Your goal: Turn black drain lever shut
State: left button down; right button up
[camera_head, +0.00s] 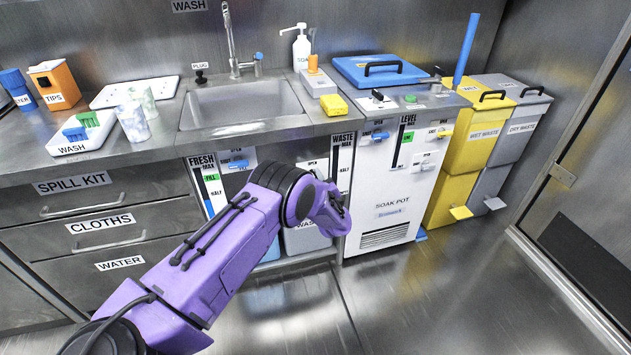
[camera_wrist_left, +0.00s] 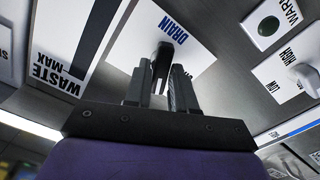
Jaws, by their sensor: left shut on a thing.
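The black drain lever (camera_wrist_left: 162,52) stands out from a white plate marked DRAIN in the wrist view. My left gripper (camera_wrist_left: 159,88) is shut on the lever, with one finger on each side of it. In the head view my left gripper (camera_head: 338,214) is low in front of the counter fronts, beside the soak pot cabinet. I cannot make out the drain lever in the head view. My right gripper is not in view.
The soak pot cabinet (camera_head: 388,180) stands to the right of my gripper. A green button (camera_wrist_left: 268,26) and a HIGH/LOW lever (camera_wrist_left: 305,78) sit near the drain plate. Yellow and grey waste bins (camera_head: 463,160) stand further right. The floor (camera_head: 440,300) in front is clear.

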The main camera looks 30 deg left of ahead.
pick_arm(q)
jog(key=shift+s+f+n+b, duration=0.15)
jog(key=shift+n+b, duration=1.1)
jog(key=shift+n, duration=1.85)
jog(key=shift+f+n+b, duration=0.2)
jog(key=shift+n+b, duration=1.05)
jog(key=shift+n, duration=1.85)
jog(key=c, duration=1.1)
grip_release()
jog(key=shift+a, duration=0.1)
jog(key=p+v, duration=0.1)
jog(key=v, duration=0.9)
jog(key=shift+s+d, duration=0.15)
jog(key=shift+d, duration=0.05)
